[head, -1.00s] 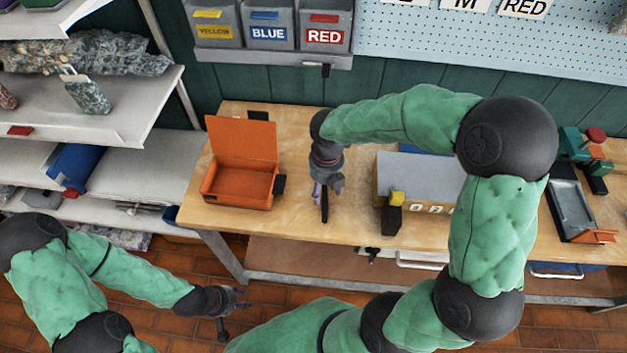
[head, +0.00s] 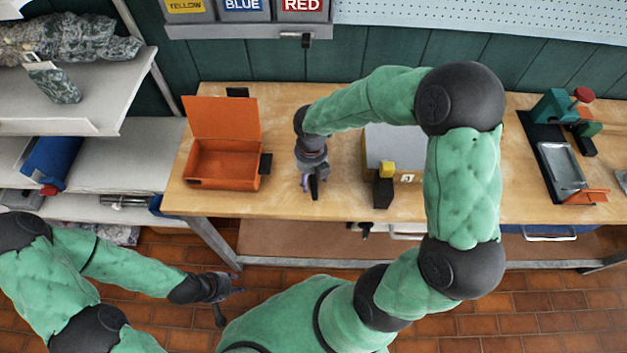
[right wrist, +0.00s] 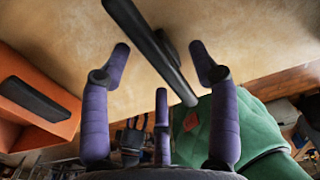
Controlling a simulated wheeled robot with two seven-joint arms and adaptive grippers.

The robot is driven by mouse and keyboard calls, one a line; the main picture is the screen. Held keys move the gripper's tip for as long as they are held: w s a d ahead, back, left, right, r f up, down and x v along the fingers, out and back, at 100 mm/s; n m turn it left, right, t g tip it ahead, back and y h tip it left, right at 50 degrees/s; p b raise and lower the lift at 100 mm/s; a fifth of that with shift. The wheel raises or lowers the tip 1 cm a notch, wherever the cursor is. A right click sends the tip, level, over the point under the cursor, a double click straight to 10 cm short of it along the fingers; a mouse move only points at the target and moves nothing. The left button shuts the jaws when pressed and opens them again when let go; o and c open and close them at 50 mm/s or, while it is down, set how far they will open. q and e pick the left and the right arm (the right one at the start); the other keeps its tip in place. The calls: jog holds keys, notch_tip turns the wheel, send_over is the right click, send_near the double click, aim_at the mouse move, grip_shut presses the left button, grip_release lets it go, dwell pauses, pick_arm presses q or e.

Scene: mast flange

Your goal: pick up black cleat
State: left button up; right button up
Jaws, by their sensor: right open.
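The black cleat, a long dark bar (right wrist: 152,45), lies diagonally across the wooden bench top in the right wrist view. In the head view its dark end (head: 315,188) shows at my right gripper's fingertips, and the rest is hidden. My right gripper (right wrist: 160,62) is open, with its purple fingers apart on both sides of the bar and not closed on it. It points down at the bench in the head view (head: 311,184). My left gripper (head: 230,300) hangs over the floor in front of the bench, its fingers apart and empty.
An open orange box (head: 222,162) stands left of my right gripper. A grey box (head: 392,145) and a black block with a yellow top (head: 383,190) stand to its right. A tray-like fixture (head: 562,165) is at the far right. Bare bench (head: 285,195) lies between.

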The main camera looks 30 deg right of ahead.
jog(key=shift+f, duration=0.85)
grip_shut()
jog(key=shift+r, duration=0.1)
